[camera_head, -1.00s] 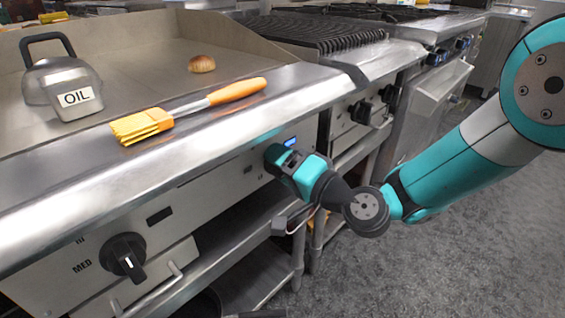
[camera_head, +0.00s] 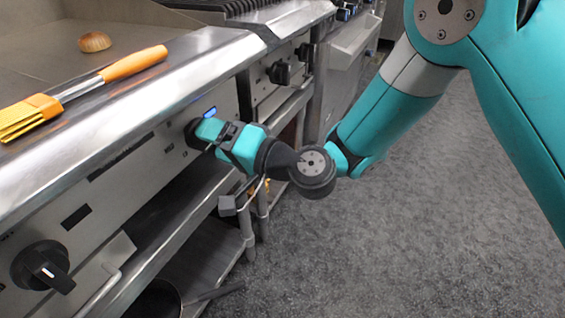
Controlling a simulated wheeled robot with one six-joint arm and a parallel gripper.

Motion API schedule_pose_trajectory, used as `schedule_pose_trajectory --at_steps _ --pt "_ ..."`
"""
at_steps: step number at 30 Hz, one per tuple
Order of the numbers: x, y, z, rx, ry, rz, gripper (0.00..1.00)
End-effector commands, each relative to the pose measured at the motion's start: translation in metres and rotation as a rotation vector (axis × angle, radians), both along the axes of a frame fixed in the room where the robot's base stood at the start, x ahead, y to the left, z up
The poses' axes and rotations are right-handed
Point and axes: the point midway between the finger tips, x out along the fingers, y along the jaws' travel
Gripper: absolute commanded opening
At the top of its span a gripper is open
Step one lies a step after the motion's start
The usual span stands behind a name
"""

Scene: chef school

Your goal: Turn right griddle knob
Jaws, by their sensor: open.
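The griddle's right knob (camera_head: 193,134) is black and sits on the steel front panel (camera_head: 150,160), beneath a small lit blue display (camera_head: 209,113). My gripper (camera_head: 202,132), teal and black, is at this knob and covers most of it. Its jaws are open; whether the fingers touch the knob or stand around it cannot be seen. The knob's pointer and angle are hidden. The left knob (camera_head: 42,267), black with a white mark, is at the lower left, away from my gripper.
A yellow-orange brush (camera_head: 130,64) lies on the griddle's front ledge, and a bun (camera_head: 94,42) lies on the griddle plate. Another appliance with black knobs (camera_head: 281,73) stands to the right. A dark pan (camera_head: 155,300) is on the lower shelf. The grey floor at right is clear.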

Motion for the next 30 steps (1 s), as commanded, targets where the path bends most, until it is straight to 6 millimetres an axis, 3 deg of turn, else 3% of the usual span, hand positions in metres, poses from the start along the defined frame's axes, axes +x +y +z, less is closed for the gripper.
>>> schedule_pose_trajectory --at_steps 6,18,24,30 --pt "-0.02 -0.054 -0.007 0.0 0.007 -0.006 0.72" --pt "-0.045 -0.113 -0.006 0.002 -0.003 -0.005 0.72" --pt "-0.053 -0.13 -0.002 0.001 -0.001 -0.003 0.72" --pt "-0.055 -0.133 0.0 0.0 0.001 0.0 0.72"
